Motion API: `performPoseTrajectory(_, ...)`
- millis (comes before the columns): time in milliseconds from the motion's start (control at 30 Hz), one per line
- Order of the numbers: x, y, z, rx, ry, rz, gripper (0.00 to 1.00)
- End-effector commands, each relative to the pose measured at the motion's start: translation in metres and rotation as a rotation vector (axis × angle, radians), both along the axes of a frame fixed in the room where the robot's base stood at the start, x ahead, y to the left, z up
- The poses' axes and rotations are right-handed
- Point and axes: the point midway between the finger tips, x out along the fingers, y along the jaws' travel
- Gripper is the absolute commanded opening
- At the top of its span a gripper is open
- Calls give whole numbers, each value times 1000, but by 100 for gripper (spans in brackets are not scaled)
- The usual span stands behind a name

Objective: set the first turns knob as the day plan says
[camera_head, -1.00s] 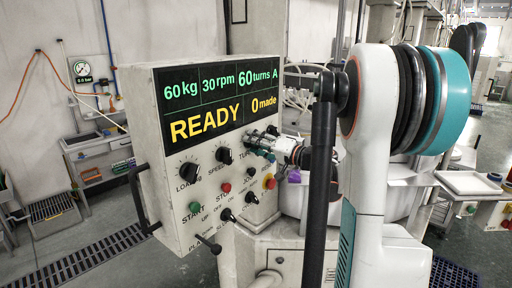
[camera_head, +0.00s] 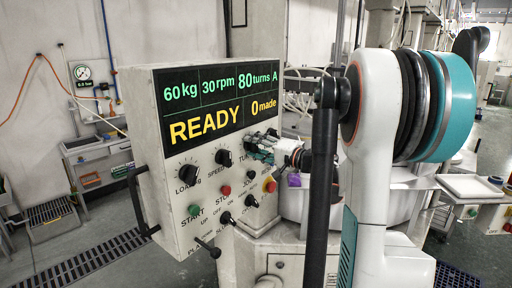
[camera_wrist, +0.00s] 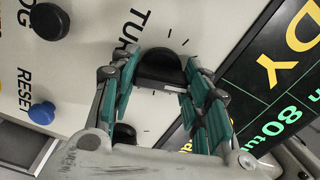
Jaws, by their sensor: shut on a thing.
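The control panel (camera_head: 175,225) stands at the left of centre in the head view. Its display (camera_head: 212,112) reads 60 kg, 30 rpm, 80 turns A, READY and 0 made. The black turns knob (camera_wrist: 161,68) fills the space between my fingers in the wrist view, beside partly covered "TU" lettering and tick marks. My gripper (camera_wrist: 160,74) is shut on this knob, with a green-padded finger on each side. In the head view my gripper (camera_head: 262,147) is at the panel's right side and hides the knob. No day plan is readable in view.
The load knob (camera_head: 188,173) and speed knob (camera_head: 223,157) sit left of my gripper. A blue reset button (camera_wrist: 42,113) and the black jog knob (camera_wrist: 48,21) are close by in the wrist view. A bar handle (camera_head: 140,200) juts from the panel's left edge.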

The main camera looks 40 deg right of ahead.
Motion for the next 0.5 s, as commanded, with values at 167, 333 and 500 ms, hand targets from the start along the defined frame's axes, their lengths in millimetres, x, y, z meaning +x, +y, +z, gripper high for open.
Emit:
performPoseTrajectory(167, 0, 0, 0, -1, 0, -1, 61)
performPoseTrajectory(333, 0, 0, 0, -1, 0, 0, 63)
performPoseTrajectory(500, 0, 0, 0, -1, 0, 0, 63)
